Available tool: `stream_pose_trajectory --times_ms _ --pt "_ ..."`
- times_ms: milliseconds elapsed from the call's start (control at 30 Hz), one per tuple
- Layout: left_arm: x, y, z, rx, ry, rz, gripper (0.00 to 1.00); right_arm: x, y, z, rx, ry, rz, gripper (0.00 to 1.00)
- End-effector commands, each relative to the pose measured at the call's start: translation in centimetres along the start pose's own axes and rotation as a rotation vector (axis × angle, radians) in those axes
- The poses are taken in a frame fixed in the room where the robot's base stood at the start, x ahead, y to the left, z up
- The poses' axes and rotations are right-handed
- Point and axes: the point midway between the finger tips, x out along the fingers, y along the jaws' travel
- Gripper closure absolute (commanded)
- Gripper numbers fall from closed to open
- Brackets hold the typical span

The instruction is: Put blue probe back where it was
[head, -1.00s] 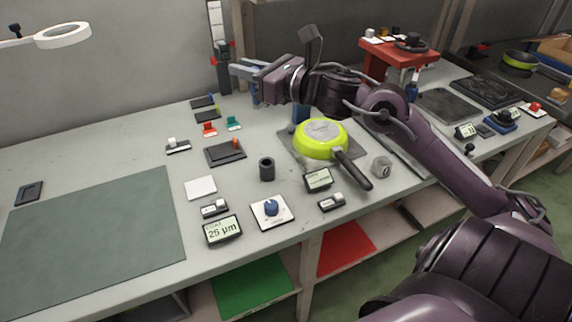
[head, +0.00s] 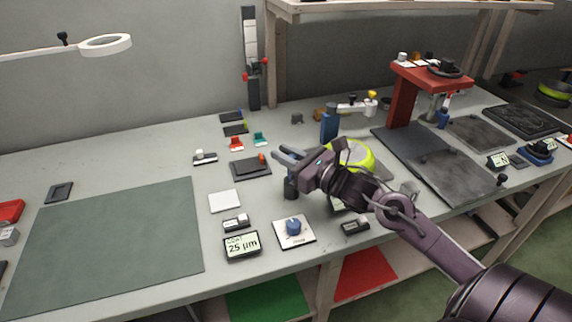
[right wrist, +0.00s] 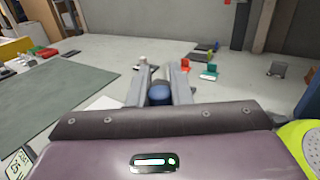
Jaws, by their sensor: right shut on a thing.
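My right gripper (head: 283,160) is shut on the blue probe, low over the middle of the bench. The rounded blue top of the probe (right wrist: 159,94) shows between the two fingers in the right wrist view. The gripper covers most of the probe there, so I cannot tell how far the probe is inside the cup. My left gripper is not in view.
The lime-green pan (head: 358,155) lies behind my right wrist. The green mat (head: 110,240) at left is clear.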

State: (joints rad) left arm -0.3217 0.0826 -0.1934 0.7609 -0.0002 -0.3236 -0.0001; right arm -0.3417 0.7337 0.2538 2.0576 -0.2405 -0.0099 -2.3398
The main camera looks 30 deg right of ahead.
Motion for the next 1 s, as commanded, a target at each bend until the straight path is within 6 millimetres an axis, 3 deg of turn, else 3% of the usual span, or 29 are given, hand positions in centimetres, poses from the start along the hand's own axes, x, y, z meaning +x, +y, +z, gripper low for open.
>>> stream_pose_trajectory --times_ms 200,700,733,800,900,1000 --pt "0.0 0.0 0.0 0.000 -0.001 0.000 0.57 0.0 -0.1 -2.9 0.002 0.001 -0.001 1.00" --pt "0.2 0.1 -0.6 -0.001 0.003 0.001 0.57 0.0 0.0 -3.4 0.000 0.001 0.000 1.00" --pt "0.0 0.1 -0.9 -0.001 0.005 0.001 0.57 0.0 0.0 -3.3 0.001 0.001 0.000 0.79" --pt "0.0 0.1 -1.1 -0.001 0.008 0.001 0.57 0.0 0.0 -3.3 0.001 0.001 0.000 0.70" --pt "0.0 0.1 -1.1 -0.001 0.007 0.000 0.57 0.0 0.0 -3.3 0.001 0.002 0.000 0.60" --pt "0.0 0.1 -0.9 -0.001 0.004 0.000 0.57 0.0 0.0 -3.3 0.001 0.002 0.000 0.60"
